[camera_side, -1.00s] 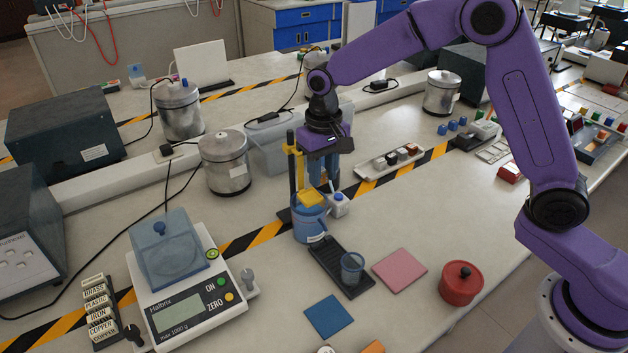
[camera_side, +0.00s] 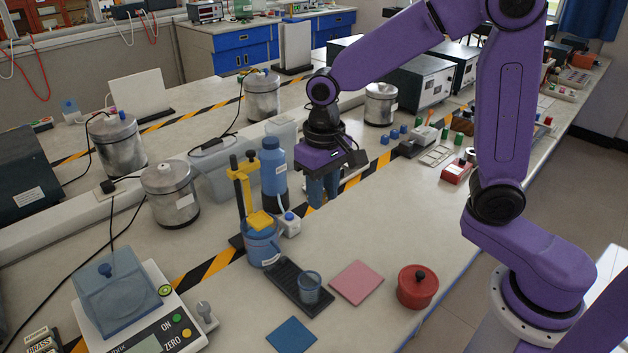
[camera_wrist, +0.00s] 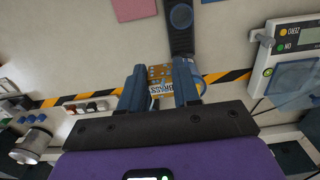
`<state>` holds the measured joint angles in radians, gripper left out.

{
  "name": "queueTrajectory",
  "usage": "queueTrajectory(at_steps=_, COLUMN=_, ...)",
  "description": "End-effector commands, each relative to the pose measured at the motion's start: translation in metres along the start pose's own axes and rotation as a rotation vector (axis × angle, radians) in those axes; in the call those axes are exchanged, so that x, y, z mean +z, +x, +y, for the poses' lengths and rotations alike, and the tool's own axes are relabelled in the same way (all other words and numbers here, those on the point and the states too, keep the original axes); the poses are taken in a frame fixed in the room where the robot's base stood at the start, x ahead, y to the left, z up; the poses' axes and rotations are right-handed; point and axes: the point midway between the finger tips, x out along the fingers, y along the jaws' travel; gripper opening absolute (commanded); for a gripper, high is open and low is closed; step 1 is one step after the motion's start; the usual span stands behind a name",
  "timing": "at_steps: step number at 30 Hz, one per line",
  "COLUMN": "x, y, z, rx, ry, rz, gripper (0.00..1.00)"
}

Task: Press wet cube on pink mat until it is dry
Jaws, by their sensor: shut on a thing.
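The pink mat (camera_side: 356,283) lies flat on the bench, right of the black strip, in the side view. It also shows at the top of the wrist view (camera_wrist: 132,9). My gripper (camera_side: 322,190) is above the bench, behind the mat and right of the blue can. In the wrist view my gripper (camera_wrist: 160,88) is shut on a brass-coloured cube (camera_wrist: 160,74) with a lettered label and pale specks. The cube is between the two blue fingers and apart from the mat. In the side view the fingers hide the cube.
A clear cup (camera_side: 310,287) stands on the black strip (camera_side: 287,277). A red pot (camera_side: 417,287) is right of the mat.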

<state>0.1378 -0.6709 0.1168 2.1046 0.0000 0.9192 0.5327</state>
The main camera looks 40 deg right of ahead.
Motion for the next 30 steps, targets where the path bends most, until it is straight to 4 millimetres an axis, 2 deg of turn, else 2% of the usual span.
queueTrajectory(at_steps=6, x=0.020, y=0.067, z=0.022, rx=0.006, ry=0.001, rz=-0.011, gripper=0.00)
queueTrajectory(at_steps=12, x=0.049, y=0.117, z=0.046, rx=0.006, ry=0.001, rz=-0.009, gripper=0.00)
queueTrajectory(at_steps=19, x=0.073, y=0.145, z=0.063, rx=0.003, ry=0.001, rz=-0.004, gripper=0.00)
queueTrajectory(at_steps=30, x=0.077, y=0.164, z=0.066, rx=0.001, ry=0.000, rz=-0.002, gripper=0.00)
